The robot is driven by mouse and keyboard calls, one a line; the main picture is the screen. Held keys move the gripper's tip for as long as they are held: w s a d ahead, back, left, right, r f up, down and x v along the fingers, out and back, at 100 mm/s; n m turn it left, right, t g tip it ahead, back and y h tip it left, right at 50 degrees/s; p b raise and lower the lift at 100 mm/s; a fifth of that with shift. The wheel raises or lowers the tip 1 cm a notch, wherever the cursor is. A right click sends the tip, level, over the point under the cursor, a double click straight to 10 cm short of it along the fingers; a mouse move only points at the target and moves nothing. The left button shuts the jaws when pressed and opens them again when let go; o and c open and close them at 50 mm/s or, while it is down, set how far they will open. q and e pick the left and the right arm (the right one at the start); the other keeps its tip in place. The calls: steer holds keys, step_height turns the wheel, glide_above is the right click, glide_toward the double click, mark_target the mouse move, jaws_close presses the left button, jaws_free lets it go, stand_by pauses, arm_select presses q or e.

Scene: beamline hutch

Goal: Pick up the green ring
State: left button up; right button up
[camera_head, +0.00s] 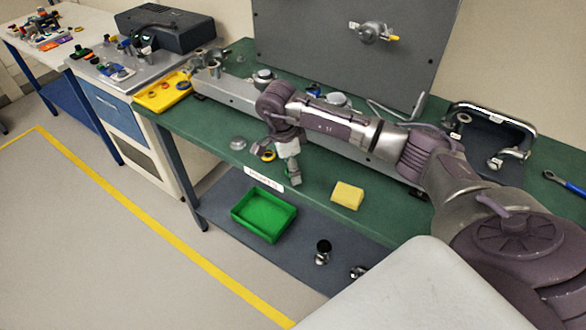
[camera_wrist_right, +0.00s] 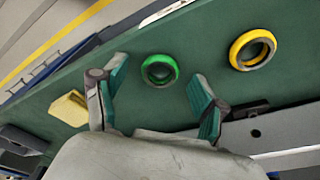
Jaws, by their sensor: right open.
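The green ring (camera_wrist_right: 159,70) lies flat on the green bench top in the right wrist view. My right gripper (camera_wrist_right: 155,80) is open, with one finger on each side of the ring in that picture. The fingers do not appear to touch it; the height between them and the ring is hard to tell. In the head view my right gripper (camera_head: 294,178) points down near the bench's front edge, and I cannot make out the green ring there. My left gripper is not in view.
A yellow ring (camera_wrist_right: 252,50) lies close by on the bench. A yellow block (camera_head: 347,195) is right of my gripper in the head view. A grey rail (camera_head: 232,92) runs behind. A green tray (camera_head: 264,232) sits on the lower shelf.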

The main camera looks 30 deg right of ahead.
steer(key=c, duration=0.9)
steer(key=shift+r, duration=0.1)
steer(key=shift+r, duration=0.2)
step_height(320, 180, up, 4)
steer(key=shift+f+b, duration=0.2)
steer(key=shift+b, duration=0.75)
steer(key=s+d+r+b, duration=0.2)
steer(key=s+d+r, duration=0.5)
steer(key=s, duration=0.2)
steer(key=shift+d+b, duration=0.3)
steer(key=shift+b, duration=0.1)
